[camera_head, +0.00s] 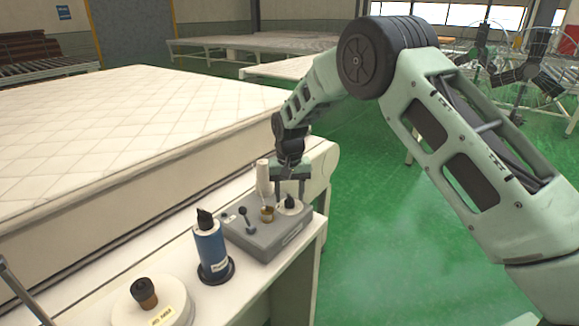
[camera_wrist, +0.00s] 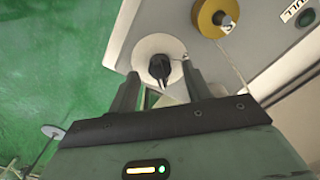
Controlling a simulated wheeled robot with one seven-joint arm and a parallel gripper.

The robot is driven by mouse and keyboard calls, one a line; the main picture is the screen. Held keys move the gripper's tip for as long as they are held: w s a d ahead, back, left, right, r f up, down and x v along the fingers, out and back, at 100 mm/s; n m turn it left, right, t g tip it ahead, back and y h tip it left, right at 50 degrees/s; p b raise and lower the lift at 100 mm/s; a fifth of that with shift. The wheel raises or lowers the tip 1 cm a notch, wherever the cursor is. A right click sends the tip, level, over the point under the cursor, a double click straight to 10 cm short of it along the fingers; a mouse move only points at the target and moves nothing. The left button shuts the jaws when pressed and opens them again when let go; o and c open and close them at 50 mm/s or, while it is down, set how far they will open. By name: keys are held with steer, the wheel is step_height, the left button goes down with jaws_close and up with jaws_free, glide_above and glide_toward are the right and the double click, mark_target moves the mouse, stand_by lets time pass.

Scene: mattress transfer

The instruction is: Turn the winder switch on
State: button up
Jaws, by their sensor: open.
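A grey winder box (camera_head: 268,238) stands on the white bench at the bench's right end. On its top are a black lever (camera_head: 245,221), a brass-coloured spool (camera_head: 267,214), and a white disc with a black knob (camera_head: 290,203). My gripper (camera_head: 290,192) points down above the right part of the box. In the wrist view the black knob (camera_wrist: 160,68) on its white disc lies between the two open fingers. Contact cannot be told. The brass spool (camera_wrist: 208,20) is right of the fingers there. Which control is the winder switch is not clear.
A blue cylinder with a black top (camera_head: 211,248) and a white round base with a dark knob (camera_head: 145,293) stand along the bench. A white post (camera_head: 262,177) rises behind the box. A large mattress (camera_head: 110,130) lies left. Green floor is free right.

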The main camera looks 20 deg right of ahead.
mark_target(290, 196)
step_height(290, 196, up, 16)
steer(key=b, duration=0.2)
steer(key=s+a+n+y, duration=0.1)
steer(key=s+a+n, duration=0.1)
steer(key=s+a, duration=0.3)
steer(key=s+a+n, duration=0.1)
steer(key=s+a, duration=0.1)
steer(key=s, duration=0.5)
steer(key=s+f+n, duration=0.2)
steer(key=s+n, duration=0.1)
steer(key=s, duration=1.2)
steer(key=s+f+n, duration=0.2)
steer(key=s+n, duration=0.1)
steer(key=s, duration=1.2)
steer(key=shift+s+d+f+n, duration=0.25)
steer(key=shift+d+f+n, duration=0.1)
steer(key=shift+d+n, duration=0.1)
